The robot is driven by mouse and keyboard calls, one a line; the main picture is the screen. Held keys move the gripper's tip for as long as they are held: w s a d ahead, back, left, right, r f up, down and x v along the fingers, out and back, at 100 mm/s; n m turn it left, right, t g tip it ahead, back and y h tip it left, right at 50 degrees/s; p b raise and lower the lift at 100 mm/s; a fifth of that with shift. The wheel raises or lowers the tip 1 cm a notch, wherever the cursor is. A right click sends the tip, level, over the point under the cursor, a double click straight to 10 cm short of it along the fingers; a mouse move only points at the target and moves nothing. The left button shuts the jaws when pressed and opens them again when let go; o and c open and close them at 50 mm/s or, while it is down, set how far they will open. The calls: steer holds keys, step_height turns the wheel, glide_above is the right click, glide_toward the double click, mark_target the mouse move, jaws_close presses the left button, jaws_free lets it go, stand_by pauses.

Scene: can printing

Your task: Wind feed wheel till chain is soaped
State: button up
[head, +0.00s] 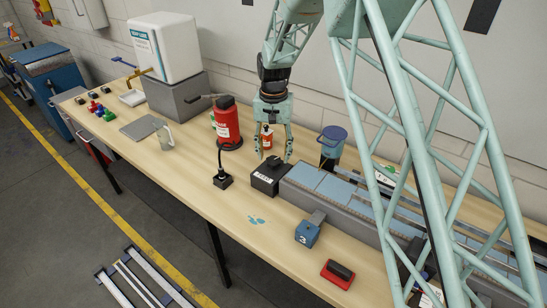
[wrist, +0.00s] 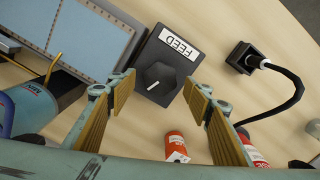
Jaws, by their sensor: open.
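The feed control is a black box with a white FEED label (wrist: 180,43) and a round black dial (wrist: 157,77) with a white pointer mark. The black box (head: 264,182) stands on the bench at the near end of the conveyor. My gripper (head: 272,158) is open above the box, its fingers pointing down. In the wrist view, the dial lies ahead, between the lines of the fingers (wrist: 160,93), with no visible contact. The conveyor (head: 320,188) has light blue plates. A blue pot (head: 333,140) beside it also shows in the wrist view (wrist: 25,108) with a yellow tube. No soap can be made out.
A red canister (head: 227,124) and a small orange bottle (head: 266,138) stand close behind my gripper. A black cabled device (head: 222,181) is left of the box. A blue block (head: 307,234) and a red-black pad (head: 338,273) lie in front.

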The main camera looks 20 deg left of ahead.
mark_target(275, 160)
step_height(275, 160, up, 10)
stand_by(0.6)
steer(key=shift+r, duration=0.1)
stand_by(0.3)
steer(key=s+d+r+t+b, duration=0.1)
steer(key=s+d+r, duration=0.2)
steer(key=d+r, duration=0.45)
steer(key=s+d+r+b, duration=0.1)
steer(key=s+d+r, duration=0.2)
steer(key=d+r, duration=0.4)
steer(key=s+d+r+t+b, duration=0.1)
steer(key=s+d+r, duration=0.2)
steer(key=s+d, duration=0.4)
steer(key=s+d+r+b, duration=0.1)
steer(key=s+d+r, duration=0.35)
steer(key=d, duration=0.35)
steer(key=s+d+f+b, duration=0.1)
steer(key=s+d, duration=0.4)
steer(key=s, duration=0.5)
steer(key=s+d+f+m+t+b, duration=0.1)
steer(key=s+d+f, duration=0.1)
steer(key=s+d, duration=0.4)
steer(key=s+d+f+t+b, duration=0.1)
steer(key=s+d, duration=0.4)
steer(key=s, duration=1)
steer(key=shift+s+d+f, duration=0.15)
steer(key=shift+d+f, duration=0.1)
steer(key=shift+f, duration=0.05)
